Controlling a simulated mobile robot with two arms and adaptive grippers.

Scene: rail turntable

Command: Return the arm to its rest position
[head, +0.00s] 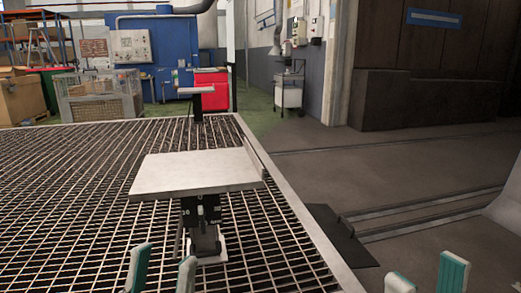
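My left gripper (163,264) shows at the bottom edge, left of centre. Its two pale fingers with green sides stand apart, with nothing between them. My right gripper (425,270) shows at the bottom right, its two similar fingers also apart and empty. Only the finger ends are in the picture; the rest of both arms is out of view. Both grippers appear nearer to me than the grey flat-topped stand (185,174) and apart from it.
The stand has a raised right edge and a dark post on a metal grating floor (80,215). A smaller stand (195,90) is behind it. A dark plate (340,235) and rails (430,210) lie right of the grating. A mesh crate (100,100) and red cabinet (211,88) stand farther back.

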